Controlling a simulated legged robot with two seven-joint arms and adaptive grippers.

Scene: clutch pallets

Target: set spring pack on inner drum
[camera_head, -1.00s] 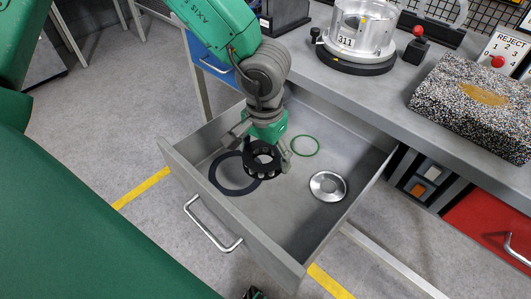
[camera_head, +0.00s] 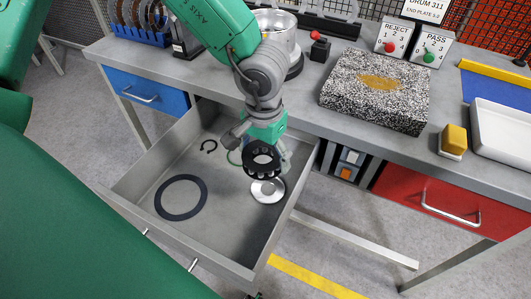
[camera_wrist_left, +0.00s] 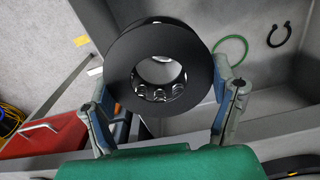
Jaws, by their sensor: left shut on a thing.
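The spring pack, a black ring with several small coil springs around its inside, is held by my left gripper (camera_head: 262,158). In the head view the spring pack (camera_head: 248,165) is above the open drawer, in front of a silver disc. In the left wrist view the spring pack (camera_wrist_left: 125,65) sits between the two fingers, which press on its sides. The silver metal drum (camera_head: 278,21) stands on a black base on the bench behind my left arm, which hides part of it. My right gripper is not in view.
The open grey drawer (camera_head: 135,205) holds a flat black ring (camera_head: 158,200), a black snap ring (camera_head: 204,148), a green ring (camera_wrist_left: 243,50) and the silver disc (camera_head: 268,193). A speckled stone block (camera_head: 350,95), reject box (camera_head: 393,38) and white tray (camera_head: 500,115) are on the bench.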

